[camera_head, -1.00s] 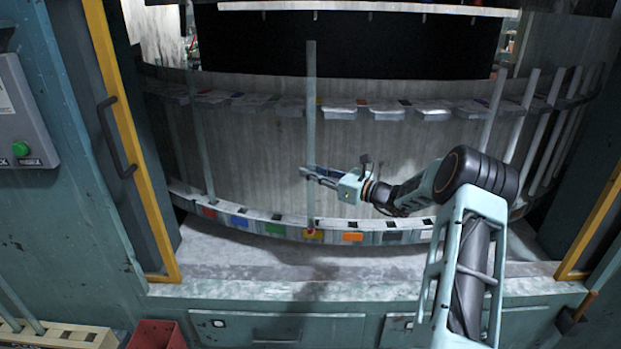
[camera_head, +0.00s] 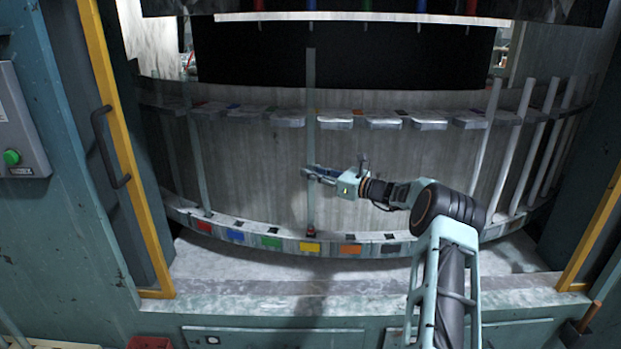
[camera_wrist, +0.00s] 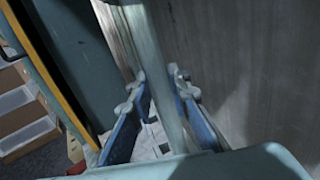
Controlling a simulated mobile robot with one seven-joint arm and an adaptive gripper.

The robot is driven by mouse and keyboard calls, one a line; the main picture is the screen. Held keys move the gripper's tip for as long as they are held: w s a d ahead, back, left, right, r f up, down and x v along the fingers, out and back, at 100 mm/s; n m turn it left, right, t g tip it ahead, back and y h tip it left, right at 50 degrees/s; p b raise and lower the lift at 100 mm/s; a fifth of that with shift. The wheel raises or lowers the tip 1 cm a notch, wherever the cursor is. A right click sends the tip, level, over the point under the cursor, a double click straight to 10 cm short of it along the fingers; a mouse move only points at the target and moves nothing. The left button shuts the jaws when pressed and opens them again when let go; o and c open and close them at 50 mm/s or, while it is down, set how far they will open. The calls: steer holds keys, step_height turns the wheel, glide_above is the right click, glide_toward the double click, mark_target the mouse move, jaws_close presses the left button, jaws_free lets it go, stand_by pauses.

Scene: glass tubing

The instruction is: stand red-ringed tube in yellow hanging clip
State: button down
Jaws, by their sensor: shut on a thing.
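The red-ringed tube (camera_head: 311,85) is a tall, clear, upright tube in the head view. Its red ring (camera_head: 311,231) is at its foot, just above and behind the yellow label (camera_head: 310,247) on the lower rail. My gripper (camera_head: 309,172) is shut on the tube near mid-height, coming from the right. In the wrist view the tube (camera_wrist: 158,45) passes between the two blue fingers. The tube's upper part crosses the upper row of clips, in front of or at a gap beside a grey clip (camera_head: 335,120). I cannot tell whether it is seated there or whether its foot touches the rail.
The curved lower rail (camera_head: 390,249) has red, blue, green, yellow, orange and dark labels. Another tube (camera_head: 198,165) stands left, and several pale tubes (camera_head: 486,140) stand right. A yellow-edged door frame (camera_head: 118,150) bounds the left. The bench (camera_head: 240,275) in front is clear.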

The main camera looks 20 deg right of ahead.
mark_target(312, 190)
steer(key=shift+w+d+f+b, duration=0.1)
steer(key=shift+f+b, duration=1.15)
steer(key=shift+f, duration=0.45)
steer(key=shift+w+f+b, duration=0.1)
steer(key=shift+f+b, duration=1.1)
steer(key=shift+f, duration=0.45)
steer(key=c, duration=1.7)
jaws_free()
steer(key=shift+c, duration=0.2)
